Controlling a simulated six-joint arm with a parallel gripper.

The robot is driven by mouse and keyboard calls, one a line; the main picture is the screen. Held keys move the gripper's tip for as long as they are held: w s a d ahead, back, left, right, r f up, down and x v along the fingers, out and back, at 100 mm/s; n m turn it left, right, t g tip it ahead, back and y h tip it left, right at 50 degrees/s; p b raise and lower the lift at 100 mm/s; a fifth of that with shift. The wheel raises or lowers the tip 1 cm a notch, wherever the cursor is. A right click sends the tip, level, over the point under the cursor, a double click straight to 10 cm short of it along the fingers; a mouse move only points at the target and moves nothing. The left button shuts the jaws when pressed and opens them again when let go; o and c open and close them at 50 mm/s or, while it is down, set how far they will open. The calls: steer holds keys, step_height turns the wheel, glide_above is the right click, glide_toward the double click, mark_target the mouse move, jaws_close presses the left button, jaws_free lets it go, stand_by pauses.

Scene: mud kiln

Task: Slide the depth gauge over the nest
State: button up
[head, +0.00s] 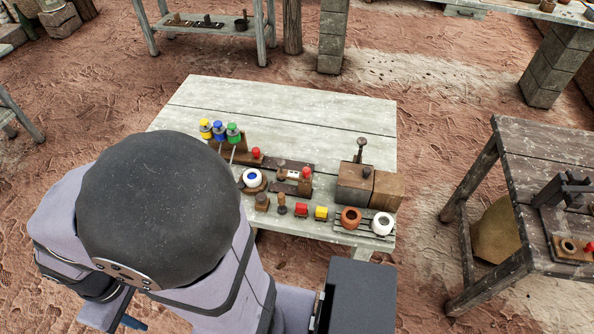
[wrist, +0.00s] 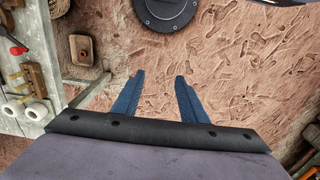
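I cannot tell for sure which part is the depth gauge and which is the nest. On the pale worktable (head: 340,110), a dark slotted plate (head: 290,165) carries small fittings and a red knob (head: 306,172). A second red knob (head: 256,153) stands to its left. A white cup with a blue centre (head: 251,177) sits on a round brown base. My gripper (wrist: 160,76) shows two blue fingers in the wrist view. They are apart with nothing between them, over bare ground beside the table.
Yellow, blue and green-topped jars (head: 219,131) stand in a rack at the table's left. Wooden boxes (head: 369,187) with an upright handle stand at the right. Small blocks and rings line the front edge. A darker table (head: 545,145) is at right. The table's back is clear.

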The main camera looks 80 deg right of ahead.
steer(key=s+d+f+m+y+p, duration=0.1)
steer(key=s+d+f+m, duration=0.1)
steer(key=s+d+m, duration=0.75)
steer(key=s+d+f+m+p, duration=0.2)
steer(key=s+d, duration=0.3)
steer(key=d, duration=0.9)
steer(key=s+d+f+m+y+p, duration=0.1)
steer(key=s+d+f+m, duration=0.1)
steer(key=s+d+m, duration=0.75)
steer(key=d+r+n, duration=0.2)
steer(key=d, duration=0.3)
steer(key=w+d+r+n+h, duration=0.1)
steer(key=d+n, duration=0.2)
steer(key=d, duration=0.3)
steer(key=d+r+n+h, duration=0.1)
steer(key=d+r+n, duration=0.1)
steer(key=d, duration=0.3)
steer(key=shift+w+d+r, duration=0.15)
steer(key=shift+d+r, duration=0.05)
steer(key=shift+r, duration=0.15)
steer(key=shift+d+r+n, duration=0.1)
steer(key=shift+r+n, duration=0.25)
steer(key=shift+n, duration=0.35)
steer(key=shift+a+n, duration=0.35)
steer(key=shift+n, duration=0.15)
steer(key=shift+a+f+n, duration=0.1)
steer(key=shift+a+n, duration=0.05)
steer(key=shift+n, duration=0.55)
steer(key=shift+f, duration=0.1)
